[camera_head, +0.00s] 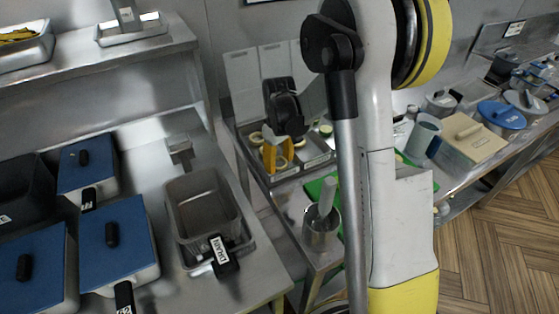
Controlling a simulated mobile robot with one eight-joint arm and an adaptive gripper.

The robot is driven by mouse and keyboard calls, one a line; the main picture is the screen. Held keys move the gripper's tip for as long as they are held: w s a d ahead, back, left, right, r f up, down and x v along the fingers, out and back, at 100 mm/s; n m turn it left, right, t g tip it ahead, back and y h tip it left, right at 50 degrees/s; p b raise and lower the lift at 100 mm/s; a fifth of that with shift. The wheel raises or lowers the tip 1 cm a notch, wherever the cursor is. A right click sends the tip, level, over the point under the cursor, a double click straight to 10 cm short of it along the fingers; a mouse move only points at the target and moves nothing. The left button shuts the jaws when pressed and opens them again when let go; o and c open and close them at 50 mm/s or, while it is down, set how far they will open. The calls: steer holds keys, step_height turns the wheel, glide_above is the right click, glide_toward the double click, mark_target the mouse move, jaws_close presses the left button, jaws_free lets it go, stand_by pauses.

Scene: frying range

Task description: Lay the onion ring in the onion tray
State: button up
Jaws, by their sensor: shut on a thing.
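The tray unit (318,160) has several metal compartments; which one is the onion tray I cannot tell. Whether the held ring touches a tray floor is too small to tell.
A fryer basket (205,232) labelled DRAIN stands on the left counter, next to blue-lidded containers (118,240). A metal pot (321,228) stands in front of the trays. My arm blocks the view to the right, where blue-lidded pots (500,116) and a beige box (468,138) stand.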

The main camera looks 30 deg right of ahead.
steer(key=shift+f, duration=0.4)
steer(key=o, duration=0.9)
steer(key=shift+r, duration=0.2)
step_height(320, 180, up, 12)
steer(key=s+a+r+m+t, duration=0.1)
steer(key=s+a+r+t, duration=0.1)
steer(key=s+a, duration=0.3)
steer(key=s+a+r+m+t+b, duration=0.1)
steer(key=s+a+t, duration=0.4)
steer(key=s, duration=0.9)
steer(key=shift+s+a+r+m, duration=0.25)
steer(key=shift+a+r+m, duration=0.1)
steer(key=shift+a+m, duration=0.45)
